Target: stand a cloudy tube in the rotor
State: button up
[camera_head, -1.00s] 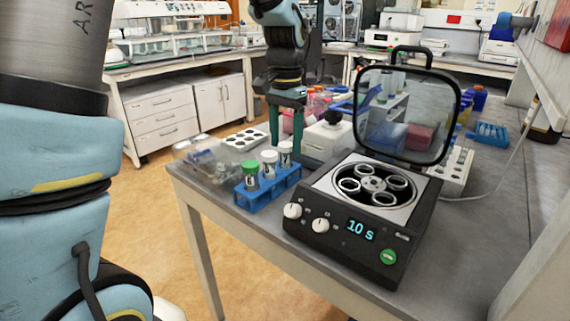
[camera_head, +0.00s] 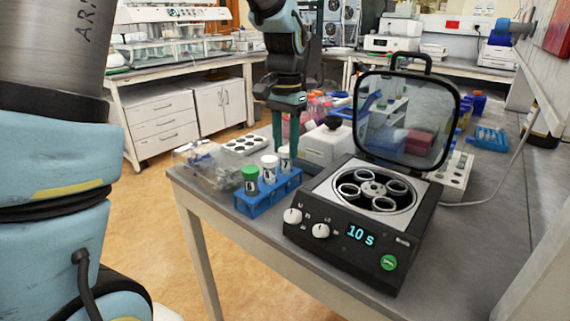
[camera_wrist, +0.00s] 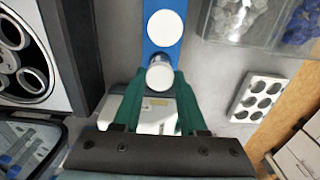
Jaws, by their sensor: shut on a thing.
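My gripper (camera_head: 284,148) points down over the blue rack (camera_head: 262,205). Its green fingers are shut on the white-capped tube (camera_wrist: 160,76) at the rack's far end. That tube (camera_head: 285,161) stands upright at the rack; how deep it sits is hidden. A second white-capped tube (camera_head: 269,170) and a green-capped tube (camera_head: 251,183) stand in the rack nearer the camera. Dark marks show on the tubes, but I cannot tell which contents are cloudy. The centrifuge rotor (camera_head: 374,188) is to the right, with several ring-shaped holders that look empty. It also shows in the wrist view (camera_wrist: 14,60).
The centrifuge (camera_head: 335,240) has its clear lid (camera_head: 404,125) raised behind the rotor, and its display reads 10 s. A white box-like device (camera_head: 325,146) stands behind the rack. A clear bin (camera_head: 205,165) and a white block with holes (camera_head: 246,145) lie left of it.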

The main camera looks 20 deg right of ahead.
jog(key=shift+r, duration=0.1)
jog(key=shift+r+p, duration=3.3)
jog(key=shift+r, duration=0.4)
notch_tip(320, 180, up, 7)
jog(key=p, duration=0.5)
jog(key=shift+f+p, duration=0.15)
jog(key=shift+p, duration=0.25)
jog(key=s+d, duration=0.2)
jog(key=s, duration=0.7)
jog(key=s+d, duration=0.3)
jog(key=s, duration=0.6)
jog(key=shift+d+b, duration=0.1)
jog(key=shift+b, duration=0.2)
jog(key=shift+f+b, duration=1.1)
jog(key=shift+f, duration=0.8)
